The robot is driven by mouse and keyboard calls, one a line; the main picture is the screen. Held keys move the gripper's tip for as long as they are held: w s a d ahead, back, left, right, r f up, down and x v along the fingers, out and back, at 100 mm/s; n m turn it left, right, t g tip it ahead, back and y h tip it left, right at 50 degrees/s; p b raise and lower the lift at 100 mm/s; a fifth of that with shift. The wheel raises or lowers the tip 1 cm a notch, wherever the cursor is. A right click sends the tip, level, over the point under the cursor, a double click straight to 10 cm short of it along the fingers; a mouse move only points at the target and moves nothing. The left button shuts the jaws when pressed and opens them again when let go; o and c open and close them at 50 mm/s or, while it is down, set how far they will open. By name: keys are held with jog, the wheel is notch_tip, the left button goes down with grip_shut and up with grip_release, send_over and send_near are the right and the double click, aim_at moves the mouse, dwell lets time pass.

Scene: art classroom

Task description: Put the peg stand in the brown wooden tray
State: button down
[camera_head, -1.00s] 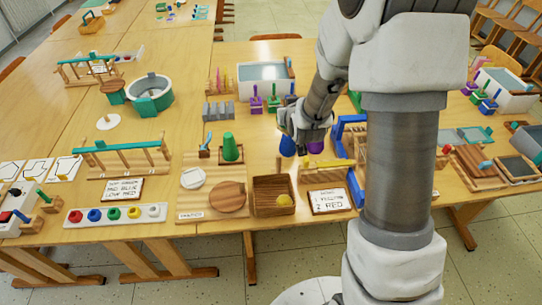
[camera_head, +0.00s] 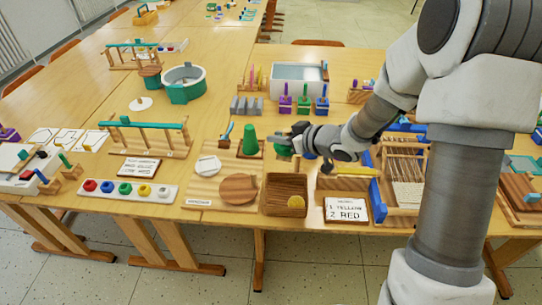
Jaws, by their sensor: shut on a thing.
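My gripper (camera_head: 281,140) is above the table behind the tray, beside a green cone (camera_head: 250,141). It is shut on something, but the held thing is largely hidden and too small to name. A green shape (camera_head: 283,151) shows just below the fingers; I cannot tell whether it is held. I cannot pick out the peg stand for certain.
A board with a round wooden disc (camera_head: 239,188) lies left of the tray. A "1 yellow 2 red" sign (camera_head: 347,209) stands to its right, near a blue-framed loom (camera_head: 378,200). Pegged blocks (camera_head: 303,101) stand behind. A row of coloured knobs (camera_head: 126,190) lies at left.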

notch_tip(320, 180, down, 7)
jog(key=s+a+n+g+y+b, duration=0.1)
jog(key=s+a+n+b, duration=0.1)
jog(key=b, duration=0.4)
jog(key=shift+s+g, duration=0.25)
jog(key=shift+g, duration=0.05)
jog(key=shift+p, duration=0.45)
dwell(0.9)
jog(key=shift+f, duration=0.2)
dwell(0.4)
jog(key=shift+f+b, duration=0.55)
jog(key=shift+f, duration=0.2)
jog(key=shift+f, duration=0.2)
dwell(1.0)
jog(key=shift+f+b, duration=0.6)
jog(key=shift+f, duration=0.45)
jog(key=shift+f, duration=0.25)
dwell(1.0)
